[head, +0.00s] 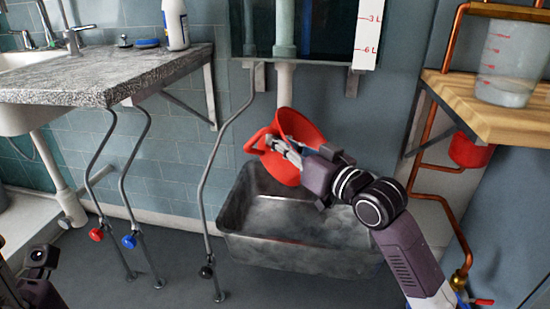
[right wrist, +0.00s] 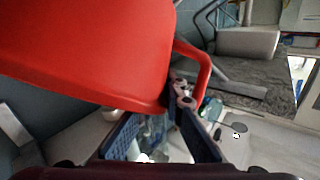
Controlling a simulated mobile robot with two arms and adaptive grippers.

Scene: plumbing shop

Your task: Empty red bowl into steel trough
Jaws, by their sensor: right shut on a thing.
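The red bowl (head: 303,128) is held up over the back of the steel trough (head: 298,258), tipped well onto its side. My right gripper (head: 276,146) is shut on its handle; the handle (right wrist: 205,72) and the bowl's red wall (right wrist: 90,45) also show in the right wrist view, near the fingers (right wrist: 178,105). The bowl's inside is mostly hidden, so I cannot tell what is in it. The trough's inside is grey and shiny; I cannot tell if it holds liquid. A part of my left arm (head: 38,262) shows at the lower left, its fingers unclear.
A stone counter (head: 110,75) with a white bottle (head: 176,25) is at the left. Grey pipes with red (head: 96,234) and blue (head: 129,241) valves stand left of the trough. A wooden shelf (head: 465,100) with a measuring beaker (head: 508,62) and copper pipes is at the right.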

